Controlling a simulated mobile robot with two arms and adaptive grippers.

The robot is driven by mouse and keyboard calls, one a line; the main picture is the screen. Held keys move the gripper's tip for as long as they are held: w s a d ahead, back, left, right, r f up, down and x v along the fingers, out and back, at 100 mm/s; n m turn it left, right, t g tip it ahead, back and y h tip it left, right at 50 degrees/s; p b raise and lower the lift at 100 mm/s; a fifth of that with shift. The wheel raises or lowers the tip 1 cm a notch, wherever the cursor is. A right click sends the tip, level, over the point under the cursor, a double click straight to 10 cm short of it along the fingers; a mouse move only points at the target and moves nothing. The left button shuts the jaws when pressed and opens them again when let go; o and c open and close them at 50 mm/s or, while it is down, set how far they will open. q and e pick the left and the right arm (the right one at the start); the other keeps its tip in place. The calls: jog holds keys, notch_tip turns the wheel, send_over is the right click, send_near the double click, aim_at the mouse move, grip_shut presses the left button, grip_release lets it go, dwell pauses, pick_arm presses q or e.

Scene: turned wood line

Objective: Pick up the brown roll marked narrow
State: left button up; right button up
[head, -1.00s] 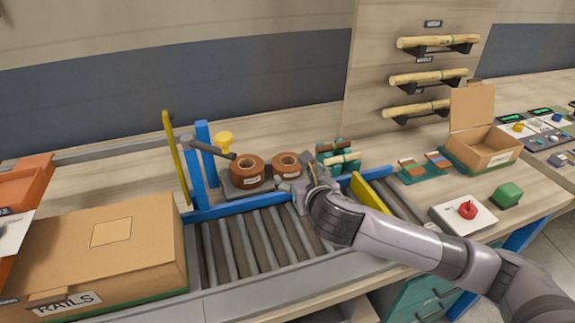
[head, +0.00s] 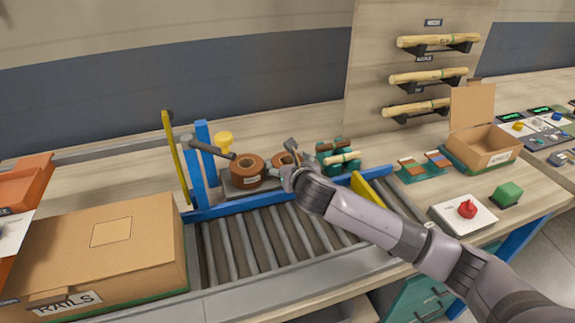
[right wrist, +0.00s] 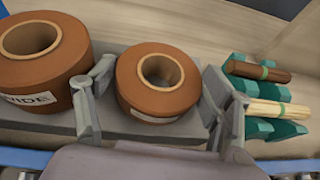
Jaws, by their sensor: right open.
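Two brown tape rolls stand on a dark grey stand (head: 232,192) behind the roller conveyor. The left, bigger roll (head: 247,168) reads WIDE in the right wrist view (right wrist: 38,62). The other, smaller roll (head: 279,161) is partly hidden by my right gripper (head: 292,158) in the head view. In the right wrist view this smaller roll (right wrist: 158,98) shows a white label at its lower front, too covered to read. My right gripper (right wrist: 157,95) is open, one finger on each side of the smaller roll. The left finger is in the gap between the rolls. My left gripper is not in view.
A green rack (head: 338,158) with short wooden pieces stands just right of the smaller roll. A blue post (head: 205,155) and yellow knob (head: 224,139) are at the left. The conveyor (head: 262,240) in front is empty. A RAILS box (head: 105,250) stands at the left.

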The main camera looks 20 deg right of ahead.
jog(key=c, duration=0.8)
jog(key=shift+r, duration=0.1)
